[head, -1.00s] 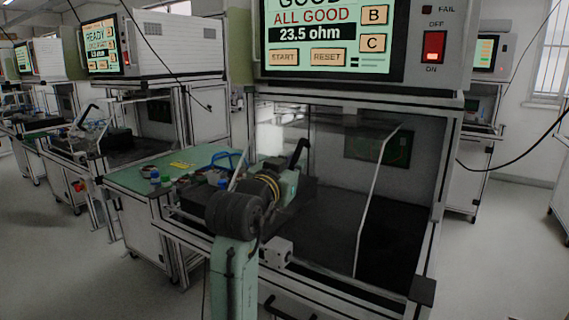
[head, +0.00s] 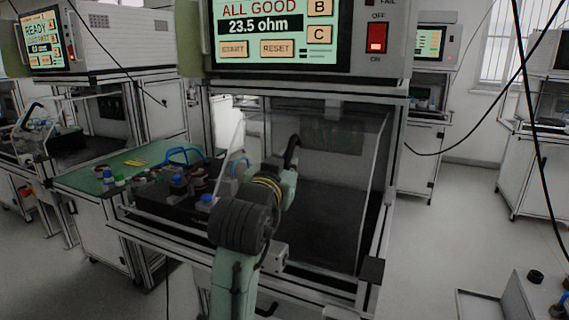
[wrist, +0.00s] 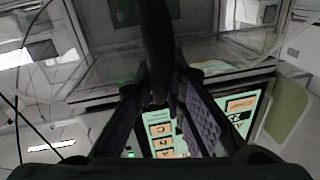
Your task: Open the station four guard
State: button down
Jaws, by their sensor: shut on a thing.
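The guard (head: 340,185) is a clear panel with thin pale edges on the front of the station before me. Its black curved handle (head: 292,151) shows at the middle of the opening in the head view. My green and grey arm reaches up to it from the front. My gripper (wrist: 163,105) is shut on the dark handle bar, which runs upward in the wrist view (wrist: 157,40). In the head view the fingers are mostly hidden by my arm. The panel's exact tilt is hard to tell.
The station's screen (head: 277,30) reads ALL GOOD, 23.5 ohm, above the opening, with a lit red switch (head: 376,37) beside it. A green side table (head: 110,172) with small parts stands at the left. Other stations stand behind. Open floor (head: 450,250) lies to the right.

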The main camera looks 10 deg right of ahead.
jog(key=c, duration=1.6)
grip_release()
jog(key=shift+c, duration=0.2)
jog(key=shift+s+a, duration=0.1)
jog(key=v, duration=1.1)
jog(key=shift+s+a, duration=0.2)
jog(key=shift+s, duration=0.15)
